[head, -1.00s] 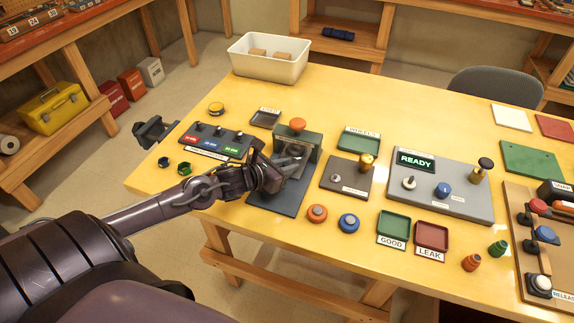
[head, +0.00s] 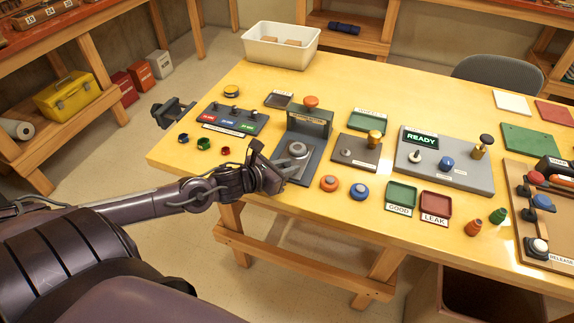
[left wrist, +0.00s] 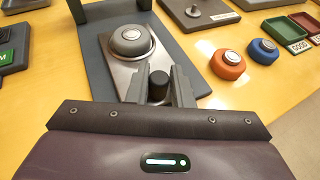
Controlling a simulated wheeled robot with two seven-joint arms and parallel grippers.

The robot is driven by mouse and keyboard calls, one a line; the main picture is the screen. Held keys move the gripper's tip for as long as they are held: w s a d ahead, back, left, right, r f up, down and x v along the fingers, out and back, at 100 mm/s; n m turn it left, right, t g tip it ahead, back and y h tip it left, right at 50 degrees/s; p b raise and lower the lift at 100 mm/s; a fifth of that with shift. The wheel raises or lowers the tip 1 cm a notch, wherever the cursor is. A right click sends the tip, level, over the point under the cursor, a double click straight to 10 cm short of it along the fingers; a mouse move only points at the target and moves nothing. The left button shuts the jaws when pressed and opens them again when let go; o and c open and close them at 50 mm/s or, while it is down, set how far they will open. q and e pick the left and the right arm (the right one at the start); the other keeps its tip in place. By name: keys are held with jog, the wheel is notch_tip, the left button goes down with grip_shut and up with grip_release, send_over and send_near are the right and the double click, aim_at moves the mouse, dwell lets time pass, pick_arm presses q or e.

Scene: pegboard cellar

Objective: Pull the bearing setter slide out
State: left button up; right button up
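The bearing setter (head: 325,128) is a dark grey arch with an orange knob on top, standing on a blue-grey base near the table's front left. Its slide, a steel plate (left wrist: 113,82), lies out in front of the arch on that base. A grey round bearing piece (head: 297,149) sits on the slide; it also shows in the left wrist view (left wrist: 131,40). My left gripper (head: 280,172) is at the slide's near end. In the left wrist view its fingers (left wrist: 159,80) close on both sides of the dark slide knob (left wrist: 158,88). My right gripper is not in view.
A panel with red, blue and green labels (head: 225,121) lies left of the setter. An orange puck (head: 329,184) and a blue puck (head: 359,188) stand close to its right. The READY panel (head: 450,165) is further right. The table's front edge is just below my gripper.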

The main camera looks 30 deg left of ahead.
pick_arm(q)
jog(key=shift+o, duration=1.1)
jog(key=shift+s+d+f, duration=0.1)
jog(key=shift+o, duration=0.6)
jog(key=shift+v, duration=0.85)
jog(key=p+v, duration=0.1)
jog(key=v, duration=0.3)
jog(key=shift+p, duration=0.3)
jog(key=shift+p+v, duration=0.55)
jog(key=shift+v, duration=0.55)
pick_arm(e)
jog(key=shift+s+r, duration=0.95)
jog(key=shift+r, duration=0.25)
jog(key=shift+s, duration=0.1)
